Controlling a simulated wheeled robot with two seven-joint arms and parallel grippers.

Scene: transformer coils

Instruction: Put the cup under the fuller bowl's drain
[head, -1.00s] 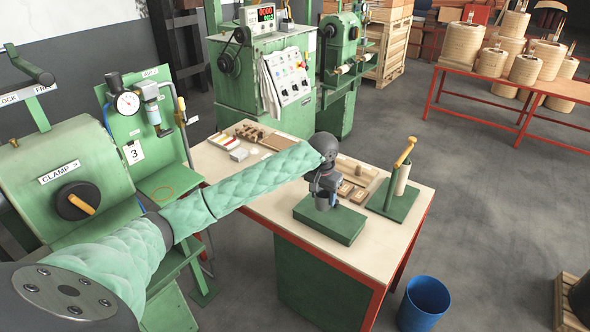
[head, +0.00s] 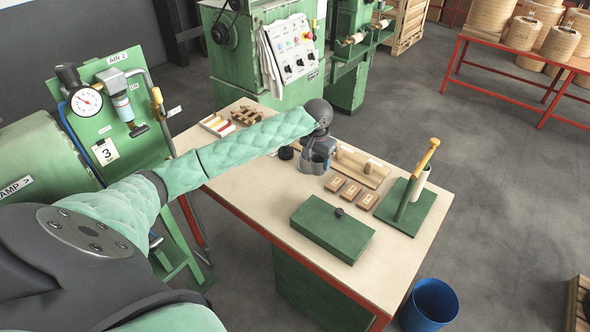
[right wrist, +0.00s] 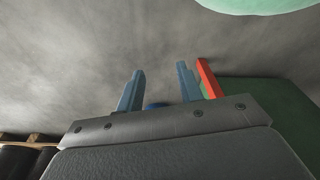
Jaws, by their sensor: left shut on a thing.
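My left gripper (head: 322,142) is shut on a small grey cup (head: 314,163) over the back part of the bench in the head view. The cup looks upright; whether it touches the bench top I cannot tell. A filter bowl (head: 123,108) hangs on the green AIR 2 panel (head: 87,132) at the upper left, beside a round gauge, with a dark drain end (head: 138,130) below it. Its fill level is too small to read. No second bowl shows. My right gripper (right wrist: 160,85) is open and empty in the right wrist view, its two blue fingers apart over the floor.
On the bench (head: 265,190) are a green box (head: 332,228), small wooden blocks (head: 352,190) and a green stand (head: 410,205) with a yellow-handled roll. A blue bin (head: 430,303) stands on the floor. The bench's front left top is clear.

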